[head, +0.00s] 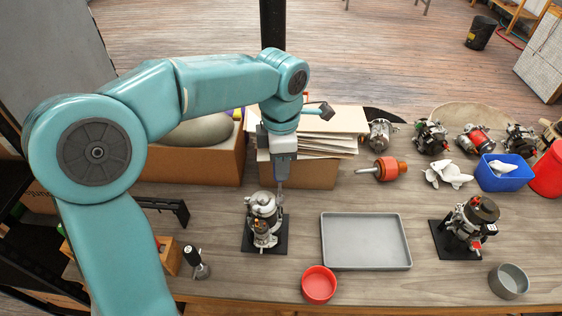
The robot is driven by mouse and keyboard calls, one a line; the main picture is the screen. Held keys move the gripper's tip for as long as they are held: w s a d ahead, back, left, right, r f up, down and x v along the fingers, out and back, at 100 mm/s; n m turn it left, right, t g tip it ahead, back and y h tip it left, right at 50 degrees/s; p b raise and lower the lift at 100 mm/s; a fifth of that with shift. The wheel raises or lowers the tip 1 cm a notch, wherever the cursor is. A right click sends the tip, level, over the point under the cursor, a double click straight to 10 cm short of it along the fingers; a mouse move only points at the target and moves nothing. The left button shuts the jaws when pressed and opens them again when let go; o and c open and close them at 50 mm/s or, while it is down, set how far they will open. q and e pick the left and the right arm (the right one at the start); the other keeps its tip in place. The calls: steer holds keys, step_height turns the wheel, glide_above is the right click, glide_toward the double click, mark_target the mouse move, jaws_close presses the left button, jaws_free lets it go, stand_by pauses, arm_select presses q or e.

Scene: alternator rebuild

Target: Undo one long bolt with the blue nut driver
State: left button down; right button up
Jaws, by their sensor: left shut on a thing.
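My left gripper (281,180) comes down over the workbench, just above the right side of an upright alternator (263,222). It is shut on a slim upright thing, which looks like the nut driver. The gripper hides most of it, and its blue colour is hard to make out. The alternator stands on a black base plate (250,240). Its long bolts are too small to tell apart, and I cannot tell whether the tool touches one. My right gripper is not in view.
An empty grey tray (366,268) lies right of the alternator, with a red bowl (319,284) in front. A second alternator (467,226) and a grey cup (509,281) stand farther right. A cardboard box (300,174) of papers is behind. A blue bin (504,181) is at the right.

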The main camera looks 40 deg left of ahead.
arm_select(q)
steer(key=shift+r, duration=0.25)
